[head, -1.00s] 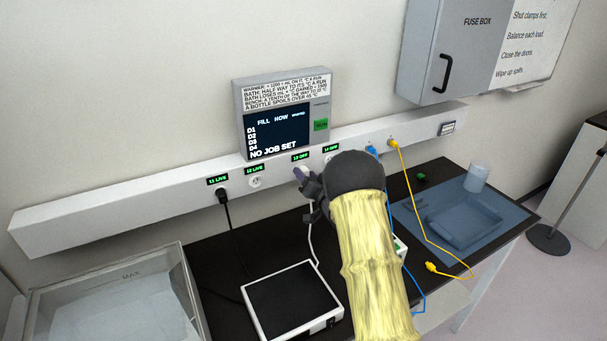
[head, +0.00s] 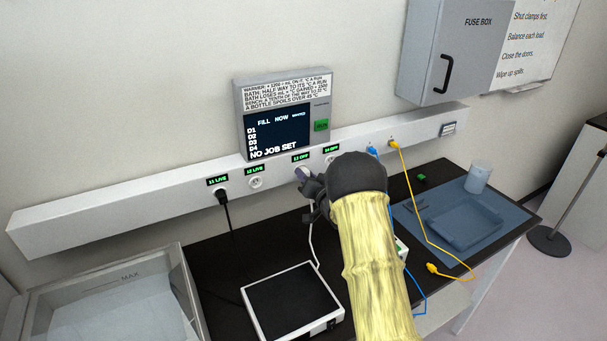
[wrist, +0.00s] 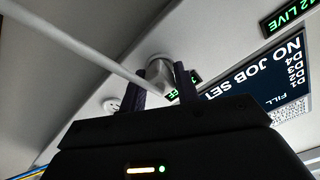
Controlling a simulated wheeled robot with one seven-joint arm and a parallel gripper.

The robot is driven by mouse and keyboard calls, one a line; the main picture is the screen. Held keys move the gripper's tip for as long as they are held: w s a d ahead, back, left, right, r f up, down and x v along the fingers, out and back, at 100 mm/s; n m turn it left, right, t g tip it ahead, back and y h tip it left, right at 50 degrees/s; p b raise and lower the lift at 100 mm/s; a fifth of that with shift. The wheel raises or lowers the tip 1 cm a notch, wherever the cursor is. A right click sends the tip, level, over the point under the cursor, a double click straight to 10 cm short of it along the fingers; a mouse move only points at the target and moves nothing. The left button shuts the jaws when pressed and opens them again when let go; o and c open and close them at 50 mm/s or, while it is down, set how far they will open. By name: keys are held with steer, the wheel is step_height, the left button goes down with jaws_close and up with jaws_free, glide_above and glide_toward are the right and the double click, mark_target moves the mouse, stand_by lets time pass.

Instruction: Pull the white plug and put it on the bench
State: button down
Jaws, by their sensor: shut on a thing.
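The white plug (wrist: 160,72) sits at the socket labelled 13 OFF on the wall rail, between my fingers in the wrist view. My gripper (wrist: 160,88) is shut on it; in the head view my gripper (head: 306,181) reaches the rail from the right. The plug's white cord (head: 312,240) hangs down to the bench, and it crosses the wrist view at upper left. I cannot tell whether the plug is fully seated. The dark bench (head: 222,262) lies below the rail.
A black-topped white plate device (head: 292,300) stands on the bench below. A black plug (head: 222,196) is at socket 11. Blue (head: 372,152) and yellow (head: 393,143) plugs sit to the right. A clear tank (head: 110,290) is at lower left. A blue mat (head: 455,250) lies right.

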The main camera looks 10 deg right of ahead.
steer(key=shift+s+d+r, duration=0.1)
steer(key=shift+s, duration=0.2)
steer(key=shift+b+v, duration=0.35)
steer(key=shift+v, duration=0.55)
steer(key=shift+w, duration=0.1)
